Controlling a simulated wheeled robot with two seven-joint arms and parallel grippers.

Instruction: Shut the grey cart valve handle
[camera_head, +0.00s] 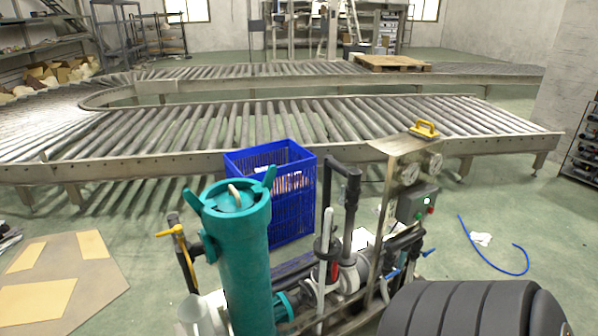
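A pump cart with a teal filter cylinder (238,255) stands in the lower middle of the head view. A long light grey lever (323,262) stands nearly upright on the cart's pipework, right of the cylinder, beside a dark vertical pipe (351,205). It appears to be the grey valve handle; its lower end is partly hidden among pipes. A yellow handle (172,231) is on a dark pipe left of the cylinder. A blue handle (389,276) sits low on the cart's right side. Neither of my grippers is in view.
A blue crate (292,215) stands behind the cart. An upright panel (392,190) carries gauges and a grey switch box (414,204). Black ribbed round shapes (470,312) fill the lower right. A roller conveyor (300,125) crosses behind. A blue hose (490,258) lies on open floor.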

